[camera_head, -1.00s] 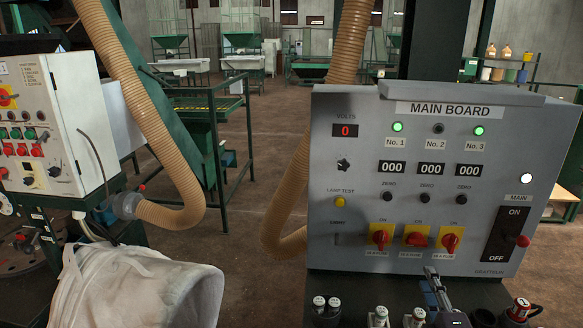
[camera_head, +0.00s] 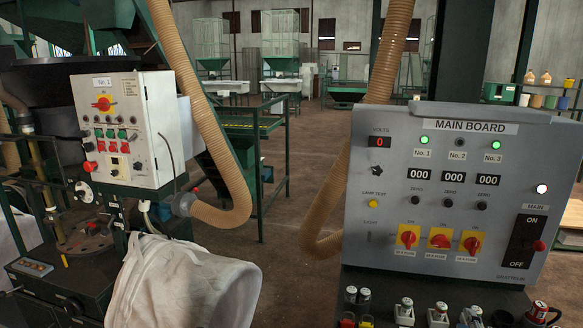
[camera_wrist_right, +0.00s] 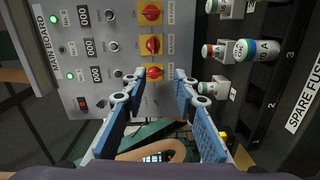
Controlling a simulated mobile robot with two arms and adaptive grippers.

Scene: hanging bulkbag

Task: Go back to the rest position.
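My right gripper (camera_wrist_right: 158,90) shows in the right wrist view. Its two blue fingers are apart with nothing between them. It is in front of the grey main board (camera_wrist_right: 105,80), near the red rotary switches on yellow plates (camera_wrist_right: 152,45). Whether its tips touch the board I cannot tell. The head view shows neither gripper. There the main board (camera_head: 385,240) stands at the right, with lamps No. 1 and No. 3 lit green and No. 2 dark. Its main switch (camera_head: 525,242) is on a black plate at the right.
A white control box (camera_head: 150,150) and a white bulk bag (camera_head: 185,285) are at the left. Ribbed hoses (camera_head: 195,100) hang in between. Several fuses (camera_head: 405,312) stand below the board; they also show beside my right gripper (camera_wrist_right: 262,52). Floor (camera_head: 290,250) is open behind.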

